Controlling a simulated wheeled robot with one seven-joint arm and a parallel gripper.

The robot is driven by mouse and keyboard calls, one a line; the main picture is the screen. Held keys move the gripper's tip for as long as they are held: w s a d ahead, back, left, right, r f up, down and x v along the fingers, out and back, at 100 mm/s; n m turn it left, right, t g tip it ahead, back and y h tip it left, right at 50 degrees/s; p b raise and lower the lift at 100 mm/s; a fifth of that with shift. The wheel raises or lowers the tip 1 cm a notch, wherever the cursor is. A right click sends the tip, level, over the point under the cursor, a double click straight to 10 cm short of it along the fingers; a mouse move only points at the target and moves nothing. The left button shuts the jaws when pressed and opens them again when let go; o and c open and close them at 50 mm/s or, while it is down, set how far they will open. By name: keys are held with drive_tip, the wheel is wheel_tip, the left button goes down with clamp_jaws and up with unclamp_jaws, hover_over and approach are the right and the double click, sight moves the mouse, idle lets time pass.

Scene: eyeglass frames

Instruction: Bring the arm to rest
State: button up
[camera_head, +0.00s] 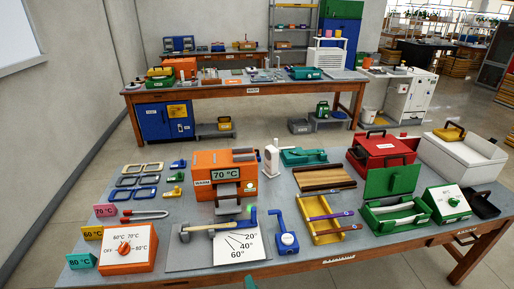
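Several eyeglass frames (150,167), white, dark and blue, lie in rows at the left of the near workbench (345,262). An orange warmer (225,165) marked 70 °C stands behind an angle plate (215,245) marked 20, 40 and 60 degrees. An orange dial box (127,250) sits at the front left.
Temperature cards (105,211) stand at the left edge. A yellow tray (325,222), a green tray (395,218), a red box (380,150) and a white box (460,155) fill the right side. A second bench (250,90) stands behind, with open floor between.

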drive_tip(key=s+d+f+n+h, duration=0.2)
drive_tip(key=s, duration=0.7)
drive_tip(key=s+d+f+n+h, duration=0.1)
drive_tip(key=s+d+f+n, duration=0.1)
drive_tip(key=s, duration=0.6)
drive_tip(key=s+a+r+n, duration=0.1)
drive_tip(key=s+r+n, duration=0.2)
drive_tip(key=s, duration=0.5)
drive_tip(key=s+a+r+n+t+h, duration=0.1)
drive_tip(key=s+r+n, duration=0.3)
drive_tip(key=s, duration=0.4)
drive_tip(key=shift+s+a+r, duration=0.15)
drive_tip(key=shift+a+r, duration=0.2)
drive_tip(key=shift+a, duration=0.1)
